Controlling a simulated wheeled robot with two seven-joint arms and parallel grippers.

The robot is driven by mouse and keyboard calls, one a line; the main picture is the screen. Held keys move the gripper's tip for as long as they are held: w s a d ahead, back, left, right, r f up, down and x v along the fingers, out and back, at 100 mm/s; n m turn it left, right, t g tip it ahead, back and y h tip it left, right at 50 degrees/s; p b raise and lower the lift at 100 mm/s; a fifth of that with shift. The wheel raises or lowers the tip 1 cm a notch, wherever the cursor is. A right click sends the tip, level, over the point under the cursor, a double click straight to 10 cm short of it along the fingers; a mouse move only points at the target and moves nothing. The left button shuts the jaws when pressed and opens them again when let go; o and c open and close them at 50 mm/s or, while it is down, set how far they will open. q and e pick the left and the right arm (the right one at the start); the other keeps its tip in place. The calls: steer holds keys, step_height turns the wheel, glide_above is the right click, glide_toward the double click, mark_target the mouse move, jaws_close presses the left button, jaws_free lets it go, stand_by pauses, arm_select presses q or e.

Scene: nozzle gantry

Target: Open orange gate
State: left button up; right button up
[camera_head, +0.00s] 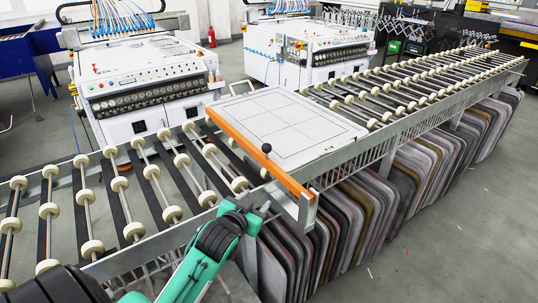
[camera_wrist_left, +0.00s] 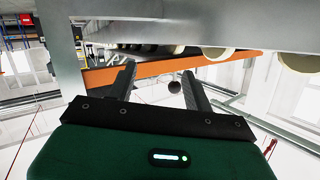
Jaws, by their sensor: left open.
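The orange gate (camera_head: 240,140) is a long orange bar lying across the roller conveyor, in front of a white panel. A black ball knob (camera_head: 266,148) stands up from it. My left gripper (camera_head: 263,208) is at the near side rail, below and in front of the gate's near end, partly hidden by my green wrist. In the left wrist view its two dark fingers (camera_wrist_left: 160,80) are apart and empty. The orange bar (camera_wrist_left: 155,70) crosses beyond the fingertips there, and the black knob (camera_wrist_left: 174,87) appears between the fingers. My right gripper is not in view.
The roller conveyor (camera_head: 150,172) has a metal side rail close to my left gripper. The white panel (camera_head: 287,124) lies on the conveyor behind the gate. Several boards (camera_head: 400,190) stand below the conveyor. White machines (camera_head: 145,85) stand behind. Floor at the right is clear.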

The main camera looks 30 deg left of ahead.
mark_target(269, 144)
arm_select(q)
steer(key=w+a+r+t, duration=0.3)
steer(key=w+a+r, duration=0.1)
steer(key=r, duration=0.3)
steer(key=shift+y, duration=0.4)
steer(key=w, duration=0.4)
steer(key=w+a+p, duration=0.1)
steer(key=w, duration=0.4)
steer(key=w+a, duration=0.1)
steer(key=w, duration=0.3)
steer(key=shift+w+a+p, duration=0.15)
steer(key=shift+a+p, duration=0.1)
steer(key=shift+p, duration=0.1)
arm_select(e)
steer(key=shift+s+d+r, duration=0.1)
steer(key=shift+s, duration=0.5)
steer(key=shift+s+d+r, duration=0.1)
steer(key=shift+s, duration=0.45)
arm_select(q)
jaws_close()
